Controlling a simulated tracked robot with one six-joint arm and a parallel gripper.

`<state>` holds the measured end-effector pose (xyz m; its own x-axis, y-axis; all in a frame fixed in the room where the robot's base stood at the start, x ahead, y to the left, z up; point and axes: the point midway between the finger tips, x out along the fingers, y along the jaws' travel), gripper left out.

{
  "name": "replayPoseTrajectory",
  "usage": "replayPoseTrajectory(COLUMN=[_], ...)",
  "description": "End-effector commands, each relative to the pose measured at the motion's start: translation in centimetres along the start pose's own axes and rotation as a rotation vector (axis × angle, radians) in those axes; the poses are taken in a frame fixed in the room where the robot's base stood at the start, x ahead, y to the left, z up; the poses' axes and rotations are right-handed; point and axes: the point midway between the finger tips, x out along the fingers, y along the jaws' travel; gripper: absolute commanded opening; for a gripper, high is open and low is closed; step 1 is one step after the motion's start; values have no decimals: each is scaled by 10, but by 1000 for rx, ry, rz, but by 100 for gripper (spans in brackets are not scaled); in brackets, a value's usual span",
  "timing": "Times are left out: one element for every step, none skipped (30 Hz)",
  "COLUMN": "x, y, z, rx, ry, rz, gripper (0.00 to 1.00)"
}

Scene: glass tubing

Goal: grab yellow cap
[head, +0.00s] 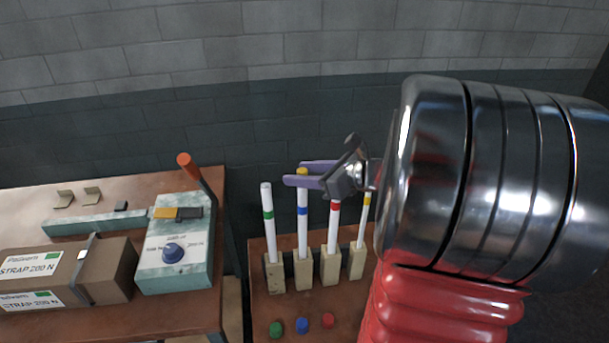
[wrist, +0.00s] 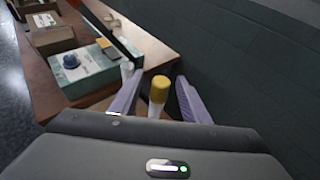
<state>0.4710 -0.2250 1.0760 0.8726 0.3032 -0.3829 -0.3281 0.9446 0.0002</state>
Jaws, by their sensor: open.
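The yellow cap (head: 302,171) sits on top of a white upright tube with a blue band (head: 302,211), second from the left in the row. My gripper (head: 293,174) is open, its purple fingers at the height of the cap. In the wrist view the yellow cap (wrist: 160,88) stands between the two open fingers (wrist: 157,95). No contact between fingers and cap can be made out.
White tubes with a green band (head: 267,215), a red band (head: 334,208) and a yellow band (head: 366,200) stand close by in wooden blocks. Green, blue and red caps (head: 328,320) lie in front. At left are a strapping machine (head: 175,265) and a cardboard box (head: 70,270).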

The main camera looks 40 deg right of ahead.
Motion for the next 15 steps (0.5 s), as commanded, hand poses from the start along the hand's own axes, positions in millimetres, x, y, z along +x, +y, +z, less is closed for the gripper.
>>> replayPoseTrajectory(x=[0,0,0,0,0,0,0,0,0,0,0,0,0,0,0], y=[0,0,0,0,0,0,0,0,0,0,0,0,0,0,0], z=[0,0,0,0,0,0,0,0,0,0,0,0,0,0,0], rx=[0,0,0,0,0,0,0,0,0,0,0,0,0,0,0], ry=[0,0,0,0,0,0,0,0,0,0,0,0,0,0,0], rz=[0,0,-1,-1,-1,-1,-1,0,0,0,0,0,0,0,0], gripper=[42,42,42,42,42,42,42,42,42,42,42,42,42,42,42])
